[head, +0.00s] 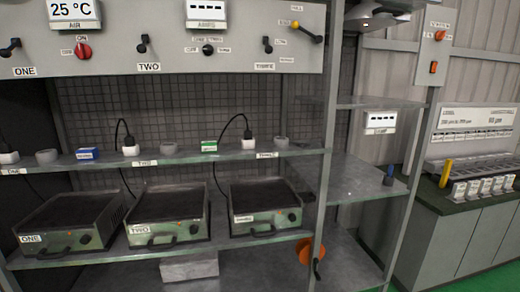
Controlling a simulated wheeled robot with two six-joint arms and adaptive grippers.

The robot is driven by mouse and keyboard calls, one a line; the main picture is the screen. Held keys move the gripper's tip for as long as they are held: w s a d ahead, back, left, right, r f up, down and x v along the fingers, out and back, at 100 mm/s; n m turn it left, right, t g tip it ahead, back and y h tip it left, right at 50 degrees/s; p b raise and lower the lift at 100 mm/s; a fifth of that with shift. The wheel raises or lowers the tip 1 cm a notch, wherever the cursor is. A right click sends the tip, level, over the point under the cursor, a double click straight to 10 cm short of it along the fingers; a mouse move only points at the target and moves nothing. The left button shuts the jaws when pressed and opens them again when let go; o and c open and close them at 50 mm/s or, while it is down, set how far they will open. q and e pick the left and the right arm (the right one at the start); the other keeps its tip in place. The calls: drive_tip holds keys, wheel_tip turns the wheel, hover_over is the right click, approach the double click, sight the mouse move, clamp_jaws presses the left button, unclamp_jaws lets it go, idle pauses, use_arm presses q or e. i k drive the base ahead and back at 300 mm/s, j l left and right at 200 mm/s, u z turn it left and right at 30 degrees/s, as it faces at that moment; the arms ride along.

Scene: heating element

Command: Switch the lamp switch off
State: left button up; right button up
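No switch carries a label that I can clearly read as lamp. On the upright post at the upper right sit an orange-red rotary knob (440,36) with small labels around it and, below it, an orange rocker switch (433,67) in a dark frame. I cannot tell which of these, if either, is the lamp switch, or its position. Neither of my grippers shows in the head view.
Three heater boxes labelled in part ONE and TWO (168,215) stand on the lower shelf. Plugs and small boxes line the shelf above (180,160). An orange wheel (305,252) is at the frame's lower right. A green-topped counter (470,196) stands at the right.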

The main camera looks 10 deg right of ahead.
sight(434, 67)
drive_tip(key=k+z, duration=0.15)
drive_tip(key=z, duration=1.35)
